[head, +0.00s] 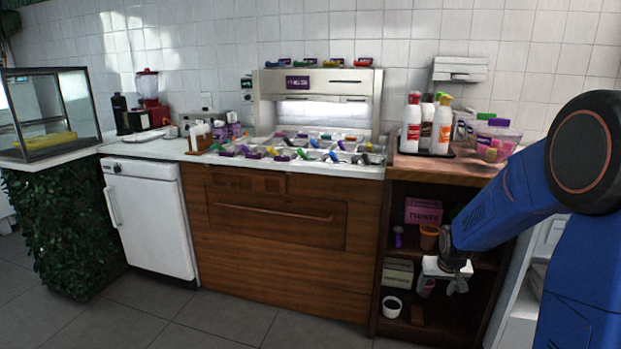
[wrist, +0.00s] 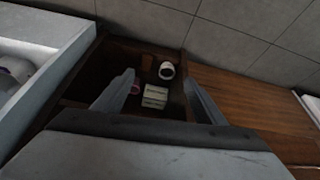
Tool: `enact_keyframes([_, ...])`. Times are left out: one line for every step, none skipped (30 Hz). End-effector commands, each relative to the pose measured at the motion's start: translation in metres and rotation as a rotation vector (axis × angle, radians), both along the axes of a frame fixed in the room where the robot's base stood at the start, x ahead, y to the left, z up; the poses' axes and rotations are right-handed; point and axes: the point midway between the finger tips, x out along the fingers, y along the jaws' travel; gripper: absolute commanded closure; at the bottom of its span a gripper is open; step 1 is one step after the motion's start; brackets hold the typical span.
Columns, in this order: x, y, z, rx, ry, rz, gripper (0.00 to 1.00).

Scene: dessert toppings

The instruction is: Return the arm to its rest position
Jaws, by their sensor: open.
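My blue arm reaches in from the right of the head view, bent down at its outer end. My gripper (head: 457,286) hangs in front of the open wooden shelf unit (head: 378,290) under the right end of the counter. In the wrist view its two fingers (wrist: 160,88) are spread apart with nothing between them. The camera looks past them toward the shelf's lower part, where a pale green box (wrist: 155,97) and a white cup (wrist: 166,70) stand. The gripper appears clear of these things and holds nothing.
The shelf also holds a pink box (head: 423,211) and an orange cup (head: 429,237). The grey tiled floor (head: 215,318) in front is clear.

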Motion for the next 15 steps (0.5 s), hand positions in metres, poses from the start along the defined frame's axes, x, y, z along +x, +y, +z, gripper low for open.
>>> enact_keyframes([-0.010, 0.005, 0.015, -0.001, -0.006, 0.005, 0.35])
enact_keyframes([-0.016, 0.008, 0.021, 0.000, -0.006, 0.009, 0.35])
enact_keyframes([-0.025, 0.012, 0.031, -0.001, -0.007, 0.013, 0.35])
enact_keyframes([-0.031, 0.016, 0.038, -0.001, -0.007, 0.018, 0.35])
enact_keyframes([-0.037, 0.019, 0.044, -0.001, -0.008, 0.021, 0.35])
enact_keyframes([-0.046, 0.023, 0.052, -0.001, -0.007, 0.025, 0.35])
enact_keyframes([-0.053, 0.026, 0.059, -0.001, -0.008, 0.028, 0.35])
enact_keyframes([-0.060, 0.028, 0.064, -0.001, -0.008, 0.032, 0.35])
enact_keyframes([-0.069, 0.032, 0.072, -0.001, -0.009, 0.036, 0.35])
enact_keyframes([-0.076, 0.035, 0.078, -0.001, -0.009, 0.039, 0.35])
enact_keyframes([-0.083, 0.037, 0.083, -0.001, -0.009, 0.043, 0.35])
enact_keyframes([-0.093, 0.041, 0.090, -0.001, -0.009, 0.047, 0.35])
enact_keyframes([-0.100, 0.044, 0.096, 0.000, -0.010, 0.051, 0.35])
enact_keyframes([-0.107, 0.047, 0.100, -0.001, -0.009, 0.055, 0.35])
enact_keyframes([-0.118, 0.050, 0.106, -0.001, -0.009, 0.059, 0.35])
